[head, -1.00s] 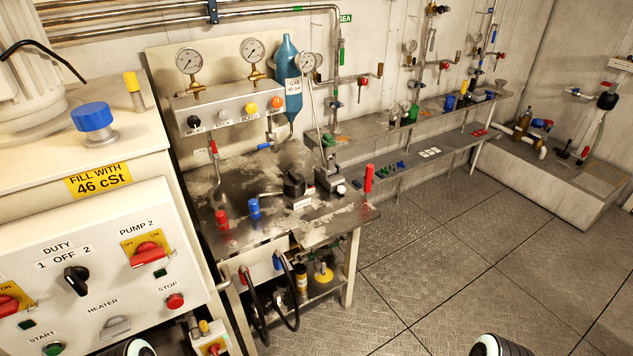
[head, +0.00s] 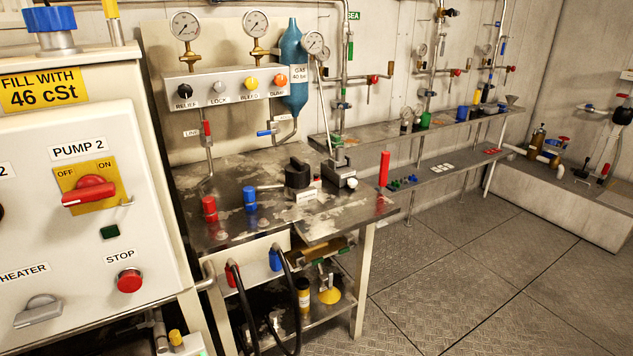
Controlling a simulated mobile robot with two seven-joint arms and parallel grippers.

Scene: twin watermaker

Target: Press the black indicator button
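The white control panel (head: 60,200) fills the left of the head view. A round black knob (head: 186,91) labelled RELIEF is on the grey valve box (head: 225,88) behind the bench. I cannot tell from the picture which of these the task calls the black indicator button. Neither of my grippers is in view.
A grey heater switch (head: 38,310) is at the panel's lower left. The metal bench (head: 270,225) carries red and blue caps and a black-knobbed fitting (head: 298,175). Black hoses (head: 290,300) hang from its front. The plate floor (head: 480,270) at right is clear.

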